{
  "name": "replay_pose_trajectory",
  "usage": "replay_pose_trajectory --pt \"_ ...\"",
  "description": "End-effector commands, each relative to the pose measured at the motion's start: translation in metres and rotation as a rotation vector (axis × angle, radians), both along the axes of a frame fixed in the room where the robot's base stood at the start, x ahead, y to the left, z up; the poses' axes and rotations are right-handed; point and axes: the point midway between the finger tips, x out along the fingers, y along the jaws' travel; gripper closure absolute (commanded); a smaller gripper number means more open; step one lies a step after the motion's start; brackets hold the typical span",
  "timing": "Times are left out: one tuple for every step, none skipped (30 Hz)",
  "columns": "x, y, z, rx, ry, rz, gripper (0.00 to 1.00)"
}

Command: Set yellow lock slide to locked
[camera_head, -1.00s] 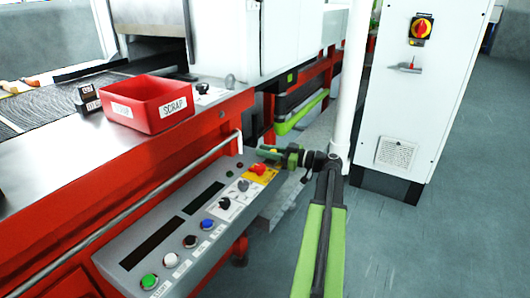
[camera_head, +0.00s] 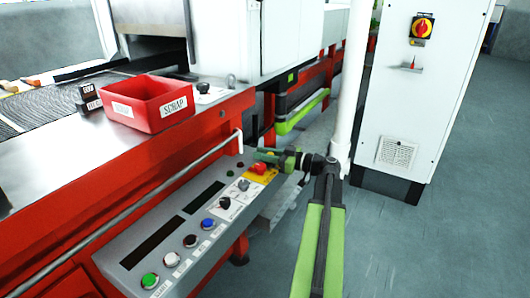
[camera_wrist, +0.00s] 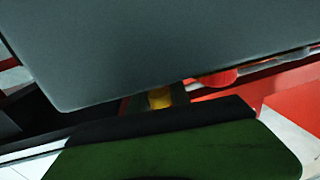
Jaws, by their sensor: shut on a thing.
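My gripper (camera_head: 264,156) is at the far end of the grey control panel (camera_head: 123,243), just beyond the red button.
A red mushroom button (camera_head: 258,168) on a yellow plate sits close to my gripper. Knobs and coloured push buttons run along the panel. A red scrap bin (camera_head: 135,115) stands on the machine. A white post (camera_head: 352,90) and a white cabinet (camera_head: 420,110) are close on the right.

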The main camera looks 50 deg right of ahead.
Motion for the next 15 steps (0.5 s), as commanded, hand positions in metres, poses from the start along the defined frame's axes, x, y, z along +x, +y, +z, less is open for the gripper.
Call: replay_pose_trajectory --pt "-0.0038 0.0114 -0.0002 0.000 0.001 0.001 1.00" --pt "-0.0044 0.0143 -0.0002 0.000 0.001 0.001 1.00" --pt "-0.0048 0.0162 -0.0003 0.000 0.001 0.002 1.00" --pt "-0.0046 0.0164 -0.0003 0.000 0.001 0.002 1.00" --pt "-0.0045 0.0161 -0.0003 0.000 0.001 0.003 1.00" --pt "-0.0044 0.0160 -0.0005 0.000 0.001 0.004 1.00" --pt "-0.0044 0.0161 -0.0006 -0.001 0.002 0.005 1.00" --pt "-0.0045 0.0165 -0.0007 -0.001 0.002 0.006 1.00" --pt "-0.0045 0.0166 -0.0008 -0.001 0.002 0.007 1.00" --pt "-0.0046 0.0167 -0.0009 -0.001 0.003 0.007 1.00" --pt "-0.0045 0.0169 -0.0010 -0.001 0.003 0.007 0.74" --pt "-0.0045 0.0168 -0.0010 -0.001 0.003 0.006 0.69" --pt "-0.0045 0.0169 -0.0010 -0.001 0.003 0.007 0.65" --pt "-0.0045 0.0168 -0.0009 -0.001 0.003 0.006 0.61" --pt "-0.0044 0.0167 -0.0008 -0.001 0.002 0.006 0.56"
